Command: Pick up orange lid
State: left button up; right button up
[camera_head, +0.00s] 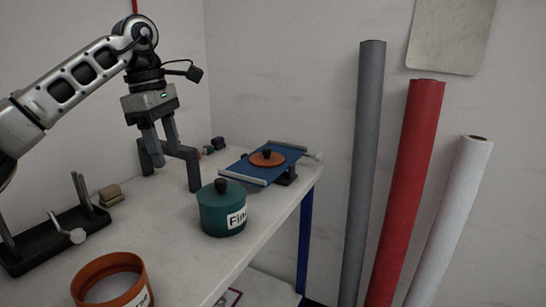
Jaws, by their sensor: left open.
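The orange lid (268,158) is a flat round disc with a black knob. It lies on a blue board (244,170) with pale bars at its ends, at the far right of the table. My left gripper (168,172) is open and empty, pointing down above the table to the left of the lid and well apart from it. An open orange pot (88,291) with a white label stands at the front of the table. My right gripper is not in view.
A teal pot (212,218) with a closed lid and black knob stands in front of the blue board. A dark rack (45,243) is at the left, near a small tan object (110,196). Grey, red (405,190) and white rolls lean on the wall beyond the table (165,245).

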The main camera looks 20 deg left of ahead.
aim_at(266, 159)
jog(key=i, duration=1.4)
